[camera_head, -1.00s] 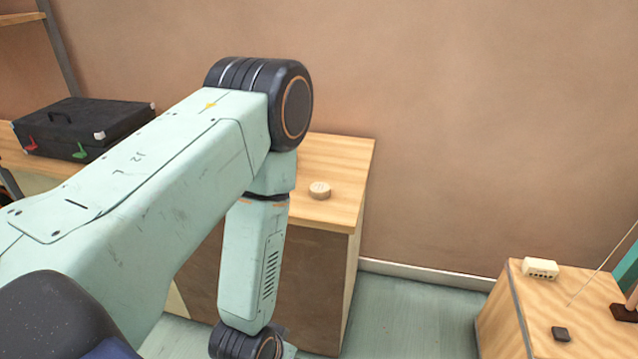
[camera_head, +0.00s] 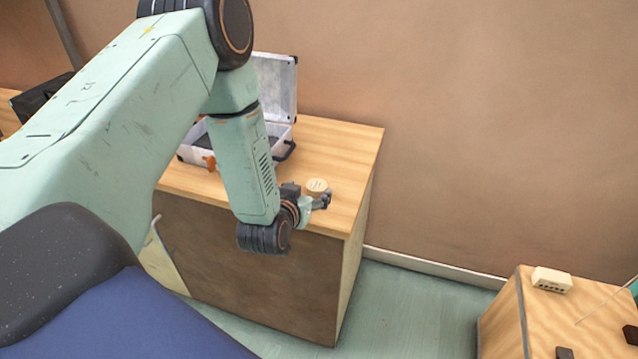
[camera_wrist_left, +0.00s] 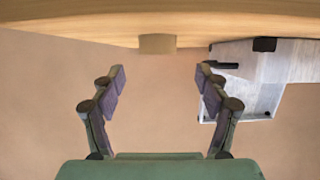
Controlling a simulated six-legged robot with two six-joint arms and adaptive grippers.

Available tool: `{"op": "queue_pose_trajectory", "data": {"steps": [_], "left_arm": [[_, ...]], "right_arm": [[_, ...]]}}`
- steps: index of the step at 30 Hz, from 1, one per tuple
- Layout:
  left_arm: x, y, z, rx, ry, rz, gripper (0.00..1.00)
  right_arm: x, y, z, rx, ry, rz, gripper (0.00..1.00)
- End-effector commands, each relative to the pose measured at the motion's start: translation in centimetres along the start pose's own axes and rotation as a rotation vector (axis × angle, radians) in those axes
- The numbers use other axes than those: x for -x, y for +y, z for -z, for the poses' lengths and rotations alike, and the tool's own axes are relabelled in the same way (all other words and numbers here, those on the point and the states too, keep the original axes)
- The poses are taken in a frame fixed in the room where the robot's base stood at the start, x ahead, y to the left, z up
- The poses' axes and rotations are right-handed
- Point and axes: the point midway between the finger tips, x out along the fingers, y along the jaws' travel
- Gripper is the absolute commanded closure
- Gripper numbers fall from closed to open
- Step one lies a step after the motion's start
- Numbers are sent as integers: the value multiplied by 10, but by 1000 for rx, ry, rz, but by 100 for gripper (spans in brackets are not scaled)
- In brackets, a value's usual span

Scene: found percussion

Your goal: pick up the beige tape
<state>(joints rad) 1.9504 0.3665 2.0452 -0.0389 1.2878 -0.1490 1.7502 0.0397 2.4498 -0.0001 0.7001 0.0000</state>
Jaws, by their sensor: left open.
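The beige tape (camera_head: 316,186) is a small round roll lying flat on the wooden top of a cabinet (camera_head: 345,150), close to its front edge. My left gripper (camera_head: 308,196) is open at the front edge of that top, just in front of the tape. In the left wrist view the picture is upside down; the tape (camera_wrist_left: 157,43) sits on the cabinet top beyond the open fingers (camera_wrist_left: 160,78), roughly centred between them. The fingers look apart from the tape, and nothing is between them. My right gripper is not in view.
An open silver case (camera_head: 275,85) stands behind my left forearm, left of the tape; it also shows in the left wrist view (camera_wrist_left: 262,75). A black case (camera_head: 40,95) is at far left. A wooden block (camera_head: 590,320) at lower right bears a cream box (camera_head: 552,279).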

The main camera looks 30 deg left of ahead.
Motion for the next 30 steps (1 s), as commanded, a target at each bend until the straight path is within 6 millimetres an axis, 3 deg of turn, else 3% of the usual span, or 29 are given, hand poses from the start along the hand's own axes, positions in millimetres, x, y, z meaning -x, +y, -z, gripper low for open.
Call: {"op": "queue_pose_trajectory", "data": {"steps": [8,18,27,30], "left_arm": [[-24,1,-4,-1,2,1,25],[-68,3,-7,0,1,2,25],[-73,3,-5,1,-1,1,25],[-74,2,-5,1,-1,1,34]], "right_arm": [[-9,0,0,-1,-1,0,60],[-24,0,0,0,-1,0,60],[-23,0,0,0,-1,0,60],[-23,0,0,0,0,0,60]]}}
